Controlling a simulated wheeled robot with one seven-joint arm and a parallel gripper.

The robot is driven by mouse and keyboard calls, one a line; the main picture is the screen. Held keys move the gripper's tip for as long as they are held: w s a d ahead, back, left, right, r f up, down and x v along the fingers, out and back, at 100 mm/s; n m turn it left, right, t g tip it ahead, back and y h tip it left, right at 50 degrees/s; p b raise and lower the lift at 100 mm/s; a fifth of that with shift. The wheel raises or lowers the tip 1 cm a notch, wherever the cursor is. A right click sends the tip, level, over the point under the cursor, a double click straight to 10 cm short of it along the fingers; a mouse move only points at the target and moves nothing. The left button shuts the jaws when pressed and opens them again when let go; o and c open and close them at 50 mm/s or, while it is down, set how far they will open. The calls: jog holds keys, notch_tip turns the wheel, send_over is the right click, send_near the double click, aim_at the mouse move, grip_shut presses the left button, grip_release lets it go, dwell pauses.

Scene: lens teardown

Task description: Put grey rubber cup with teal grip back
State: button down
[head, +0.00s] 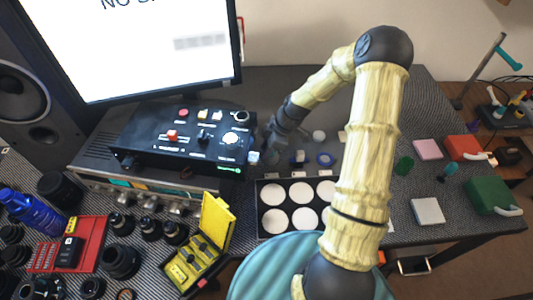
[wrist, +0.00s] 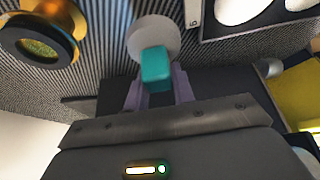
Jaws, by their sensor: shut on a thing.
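In the wrist view, the grey rubber cup (wrist: 141,36) is a pale round disc with a teal block grip (wrist: 156,66) on it. My gripper (wrist: 158,88) is shut on the teal grip, with a purple finger on each side. The cup points away from the jaws, over the dark ribbed mat. I cannot tell whether it touches the mat. In the head view, my arm reaches to the back of the table beside the black control box (head: 180,140). The fingertips and the held cup are hard to make out there.
A black tray (head: 258,210) with white round pads lies in front of the control box. A yellow case (head: 213,223) stands open left of it. A gold-and-black ring part (wrist: 42,35) is near the cup in the wrist view.

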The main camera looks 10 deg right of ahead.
jog(key=shift+a, duration=0.1)
notch_tip(320, 180, down, 3)
jog(key=shift+s+f, duration=0.1)
jog(key=shift+a+f+p, duration=0.2)
jog(key=shift+p, duration=0.3)
jog(key=shift+f, duration=0.1)
jog(key=shift+f, duration=0.15)
jog(key=c, duration=1.2)
grip_release()
jog(key=shift+o, duration=0.2)
